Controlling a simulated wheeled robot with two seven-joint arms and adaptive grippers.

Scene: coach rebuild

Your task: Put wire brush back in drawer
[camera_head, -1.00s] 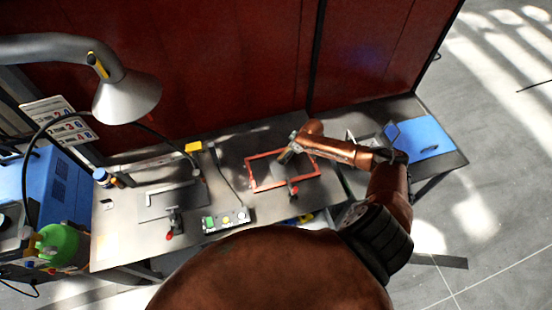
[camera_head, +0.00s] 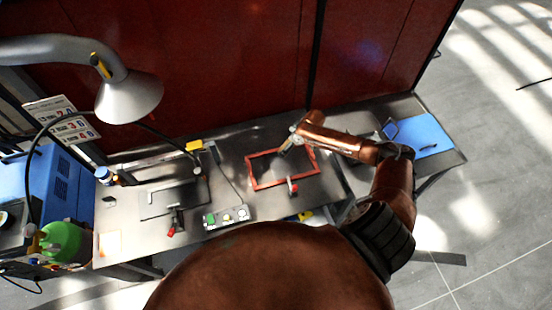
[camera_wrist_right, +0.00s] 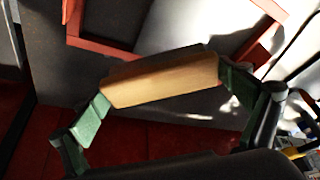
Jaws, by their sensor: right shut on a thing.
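The wire brush (camera_wrist_right: 160,80) shows in the right wrist view as a light wooden body with a dark top edge; I cannot make out its bristles. My right gripper (camera_wrist_right: 166,100) is shut on it, with green fingertips pressing its two ends. In the head view my right gripper (camera_head: 290,144) is over the far part of the red frame on the bench, and the brush is too small to tell there. My left gripper is not in view. I cannot make out the drawer clearly; yellow and blue bits (camera_head: 306,215) show below the bench's front edge.
The red rectangular frame (camera_head: 252,177) lies on the metal bench (camera_head: 230,160), with a red-handled clamp (camera_head: 292,187) at its front. A button box (camera_head: 226,217) and lamp (camera_head: 130,97) are left. A blue case (camera_head: 428,136) is right. A red wall stands behind.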

